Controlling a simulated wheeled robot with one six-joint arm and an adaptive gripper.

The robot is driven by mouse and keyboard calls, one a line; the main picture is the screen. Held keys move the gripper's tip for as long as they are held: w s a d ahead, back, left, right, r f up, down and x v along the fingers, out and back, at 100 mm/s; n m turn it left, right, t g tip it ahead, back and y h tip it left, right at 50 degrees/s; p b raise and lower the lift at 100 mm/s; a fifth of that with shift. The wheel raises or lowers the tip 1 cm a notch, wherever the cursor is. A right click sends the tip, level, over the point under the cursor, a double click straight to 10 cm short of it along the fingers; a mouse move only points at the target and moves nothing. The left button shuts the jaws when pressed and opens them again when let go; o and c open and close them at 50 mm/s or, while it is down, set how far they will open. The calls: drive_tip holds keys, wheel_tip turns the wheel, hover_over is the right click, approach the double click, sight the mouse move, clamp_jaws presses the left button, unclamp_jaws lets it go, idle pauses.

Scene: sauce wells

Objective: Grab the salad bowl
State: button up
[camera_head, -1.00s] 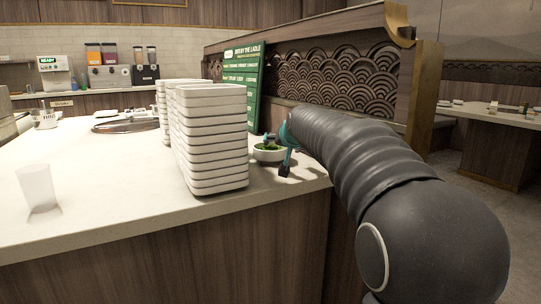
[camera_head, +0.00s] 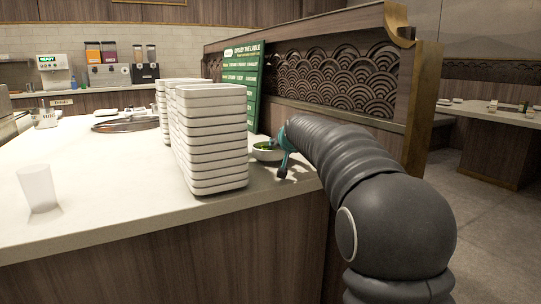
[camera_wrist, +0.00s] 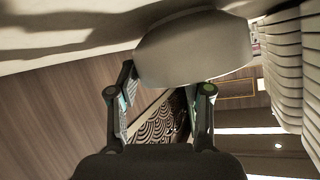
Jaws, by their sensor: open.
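The salad bowl (camera_head: 264,155) is small and white with green contents, upright on the counter beside the stacked trays. In the wrist view, which is upside down, the pale outer side of the bowl (camera_wrist: 195,48) fills the upper middle. My gripper (camera_head: 281,160) is at the bowl's right side in the head view, with one finger hanging down beside it. In the wrist view my gripper (camera_wrist: 165,82) has its two fingers spread apart, with the bowl at and beyond their tips. I cannot tell whether the fingers touch it. The bowl's contents are hidden there.
Tall stacks of white trays (camera_head: 212,140) stand close to the left of the bowl. A green menu board (camera_head: 242,85) and a carved wooden partition (camera_head: 335,85) rise behind. A clear cup (camera_head: 38,188) stands at the left. The counter (camera_head: 120,200) is bare in front.

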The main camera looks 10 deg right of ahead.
drive_tip(key=shift+f, duration=0.25)
clamp_jaws()
